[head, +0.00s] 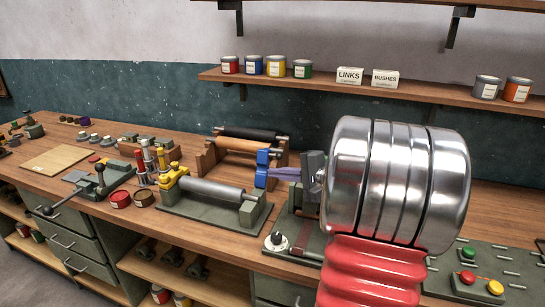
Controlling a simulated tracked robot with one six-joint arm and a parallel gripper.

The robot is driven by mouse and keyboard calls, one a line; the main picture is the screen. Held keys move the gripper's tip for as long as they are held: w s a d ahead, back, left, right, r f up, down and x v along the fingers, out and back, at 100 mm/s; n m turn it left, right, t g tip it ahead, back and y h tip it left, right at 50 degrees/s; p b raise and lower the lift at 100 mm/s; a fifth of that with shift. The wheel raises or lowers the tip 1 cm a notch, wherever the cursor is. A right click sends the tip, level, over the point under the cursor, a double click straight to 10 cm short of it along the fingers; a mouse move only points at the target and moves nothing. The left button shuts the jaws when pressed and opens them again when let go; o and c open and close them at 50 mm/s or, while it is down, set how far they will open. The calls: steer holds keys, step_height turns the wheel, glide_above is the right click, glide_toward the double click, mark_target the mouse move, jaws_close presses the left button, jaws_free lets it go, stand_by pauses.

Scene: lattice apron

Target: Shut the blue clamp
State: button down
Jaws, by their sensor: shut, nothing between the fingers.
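The blue clamp (263,157) stands on the bench just behind the right end of a grey roller fixture. It shows as an upper and a lower blue part; whether its jaw is open or shut is too small to tell. My gripper (272,172) has slim purple-grey fingers, shut and empty, pointing left. Their tips overlap the right side of the clamp in the picture; I cannot tell if they touch it. My large silver and red arm hides the bench to the right.
A fixture with a yellow clamp (172,176) and a steel roller (212,191) stands left of the blue clamp. A wooden rack (208,160) with dark and orange rollers is behind.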

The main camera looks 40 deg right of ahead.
steer(key=s+d+m+h, duration=0.1)
steer(key=d, duration=0.2)
steer(key=s+d+m+t+h, duration=0.1)
steer(key=d, duration=0.3)
steer(key=s+d+m+h, duration=0.1)
steer(key=s+d, duration=0.1)
steer(key=d, duration=0.2)
steer(key=shift+f+t, duration=0.15)
steer(key=shift+t, duration=0.25)
steer(key=shift+w, duration=0.1)
steer(key=shift+w+a, duration=0.1)
steer(key=shift+w, duration=0.35)
steer(key=w+f, duration=0.1)
steer(key=w, duration=0.8)
steer(key=shift+d+f, duration=0.2)
